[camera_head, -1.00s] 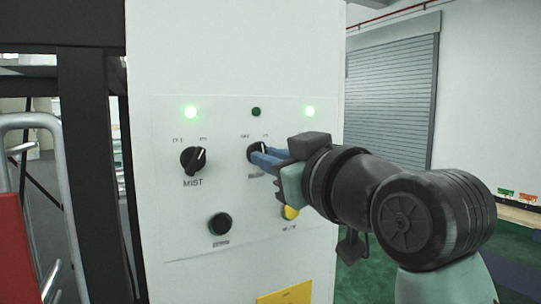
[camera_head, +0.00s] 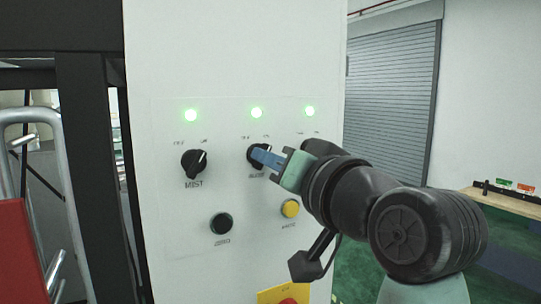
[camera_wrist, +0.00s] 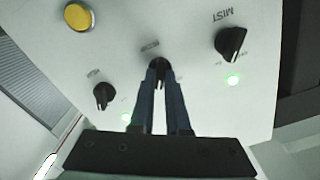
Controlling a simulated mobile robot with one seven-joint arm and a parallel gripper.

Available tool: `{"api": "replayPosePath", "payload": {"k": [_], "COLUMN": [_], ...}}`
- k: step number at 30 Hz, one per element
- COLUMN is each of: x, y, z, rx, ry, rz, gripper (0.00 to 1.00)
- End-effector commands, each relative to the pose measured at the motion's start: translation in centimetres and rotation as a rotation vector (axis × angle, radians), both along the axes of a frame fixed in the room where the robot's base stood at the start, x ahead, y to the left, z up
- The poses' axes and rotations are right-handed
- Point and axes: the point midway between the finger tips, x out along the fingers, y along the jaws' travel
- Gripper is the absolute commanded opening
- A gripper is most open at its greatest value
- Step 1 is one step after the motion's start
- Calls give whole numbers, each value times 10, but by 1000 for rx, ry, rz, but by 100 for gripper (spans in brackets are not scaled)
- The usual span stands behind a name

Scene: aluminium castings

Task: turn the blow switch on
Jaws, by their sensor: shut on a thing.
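The blow switch (camera_head: 254,152) is a black rotary knob in the middle of the white panel, under the middle lamp (camera_head: 257,113), which glows green. My gripper (camera_head: 262,155) has its blue fingers shut on this knob and partly hides it in the head view. In the wrist view the knob (camera_wrist: 158,65) sits between the two fingertips. The MIST switch (camera_head: 194,161) is a similar knob to the left, below a lit green lamp (camera_head: 191,115). A third lamp (camera_head: 310,111) at the right is also lit green.
A black ZERO button (camera_head: 220,223) and a yellow button (camera_head: 290,208) lie below the knobs. A red button on a yellow plate (camera_head: 283,293) is at the bottom. A third black knob (camera_wrist: 104,95) shows in the wrist view. A red panel and metal rail stand at the left.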

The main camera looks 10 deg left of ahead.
Motion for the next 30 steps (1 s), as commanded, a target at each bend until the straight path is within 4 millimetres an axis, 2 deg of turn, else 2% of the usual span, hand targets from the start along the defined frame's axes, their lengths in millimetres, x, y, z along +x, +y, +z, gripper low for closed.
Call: {"api": "replayPosePath", "payload": {"k": [17, 18, 22, 30], "x": [0, 0, 0, 0], "y": [0, 0, 0, 0], "z": [1, 1, 1, 0], "rx": [28, 28, 28, 26], "ry": [15, 15, 16, 16], "rz": [-1, -1, 0, -1], "gripper": [0, 19, 42, 44]}}
